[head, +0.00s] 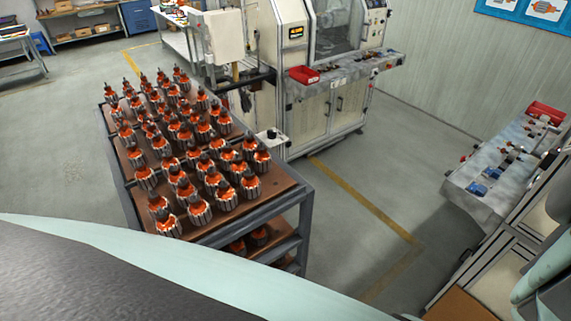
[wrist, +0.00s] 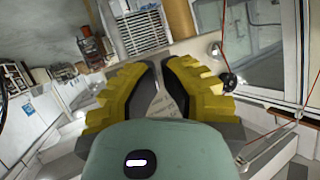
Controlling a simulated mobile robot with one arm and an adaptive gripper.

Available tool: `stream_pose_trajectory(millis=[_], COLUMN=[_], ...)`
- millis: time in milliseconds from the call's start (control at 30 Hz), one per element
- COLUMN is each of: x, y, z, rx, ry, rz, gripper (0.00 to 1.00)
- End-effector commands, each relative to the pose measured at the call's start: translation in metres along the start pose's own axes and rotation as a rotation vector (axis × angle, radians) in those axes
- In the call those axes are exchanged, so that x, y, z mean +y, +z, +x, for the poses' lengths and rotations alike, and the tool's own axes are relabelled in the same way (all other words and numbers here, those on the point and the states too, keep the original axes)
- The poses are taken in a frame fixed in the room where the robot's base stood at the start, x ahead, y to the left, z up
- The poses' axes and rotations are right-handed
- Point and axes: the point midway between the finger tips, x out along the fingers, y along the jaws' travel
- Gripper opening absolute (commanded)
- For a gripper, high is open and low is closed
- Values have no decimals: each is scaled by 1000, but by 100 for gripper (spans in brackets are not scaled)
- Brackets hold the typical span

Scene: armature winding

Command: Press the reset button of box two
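No box marked two and no reset button can be made out in either view. A small pale box (head: 271,136) with a dark knob on top stands between the cart and the winding machine in the head view; its marking cannot be read. My gripper (wrist: 159,66) shows in the wrist view with two yellow ribbed fingers. The fingertips are close, with a narrow gap and nothing held between them. The gripper is out of the head view and touches nothing visible.
A cart (head: 290,200) full of armatures stands left of centre. Behind it is a white machine (head: 330,115) with a red tray (head: 303,74). Another bench (head: 475,180) with blue and red parts stands at right. Free floor (head: 365,180) lies between them.

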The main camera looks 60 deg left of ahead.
Motion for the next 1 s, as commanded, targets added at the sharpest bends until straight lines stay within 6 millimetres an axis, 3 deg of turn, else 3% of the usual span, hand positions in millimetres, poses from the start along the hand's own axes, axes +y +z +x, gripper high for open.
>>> stream_pose_trajectory(millis=[400, 1000], x=[-20, -20], y=[16, 18], z=[-33, -34], rx=[-4, -2], ry=[-8, -6], rz=[-2, -1], gripper=[0, 0])
